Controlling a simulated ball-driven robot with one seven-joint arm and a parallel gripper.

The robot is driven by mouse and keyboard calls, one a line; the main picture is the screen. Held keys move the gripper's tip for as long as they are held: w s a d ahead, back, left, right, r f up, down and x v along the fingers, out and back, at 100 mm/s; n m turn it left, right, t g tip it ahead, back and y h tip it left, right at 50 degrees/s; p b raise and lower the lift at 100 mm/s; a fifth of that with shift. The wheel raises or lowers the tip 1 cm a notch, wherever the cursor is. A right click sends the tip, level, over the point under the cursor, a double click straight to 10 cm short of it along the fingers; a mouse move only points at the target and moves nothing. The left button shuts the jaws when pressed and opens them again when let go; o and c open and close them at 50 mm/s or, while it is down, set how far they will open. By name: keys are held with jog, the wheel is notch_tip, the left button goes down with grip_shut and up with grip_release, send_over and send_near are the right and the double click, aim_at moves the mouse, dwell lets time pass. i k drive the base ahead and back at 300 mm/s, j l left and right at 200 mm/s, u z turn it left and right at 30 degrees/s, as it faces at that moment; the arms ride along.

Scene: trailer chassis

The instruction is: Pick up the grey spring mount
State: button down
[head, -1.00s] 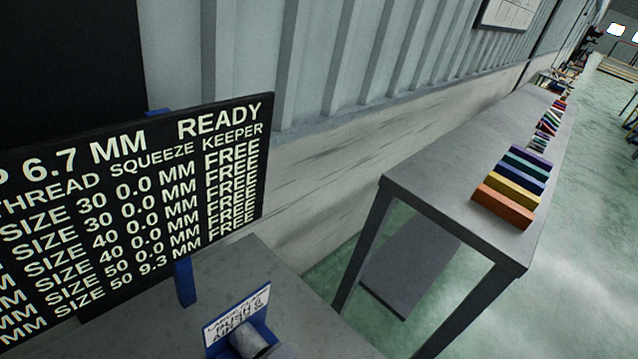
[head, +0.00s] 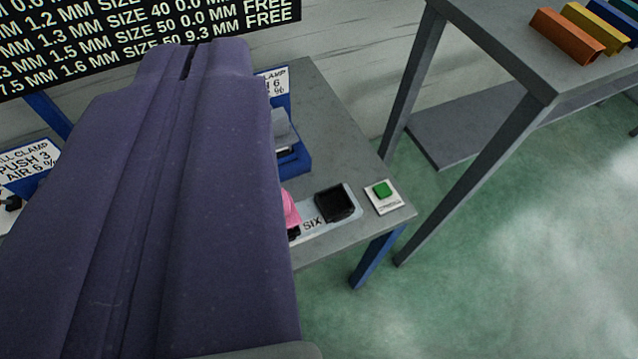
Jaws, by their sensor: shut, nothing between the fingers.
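I cannot make out a grey spring mount for certain. A grey part (head: 283,128) sits in a blue clamp stand (head: 294,160) on the grey bench, partly hidden by my gripper; I cannot tell whether it is the mount. My gripper (head: 190,62), large and purple, fills the left and middle of the view. Its two fingers are together, with only a thin slit between the tips, and I see nothing held. It hides much of the bench behind it.
On the bench, a strip marked SIX (head: 312,226) bears a black block (head: 335,203) and a pink part (head: 291,212). A green button (head: 382,189) is near the corner. A black sign (head: 250,14) stands behind. A second table (head: 500,45) stands right; the floor between is clear.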

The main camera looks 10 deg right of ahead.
aim_at(285, 136)
jog(key=k+l, duration=0.15)
jog(key=k, duration=0.3)
jog(key=i+l, duration=0.2)
jog(key=i, duration=0.45)
jog(key=i+l, duration=0.15)
jog(key=i, duration=0.45)
jog(key=i+l, duration=0.2)
jog(key=i, duration=0.45)
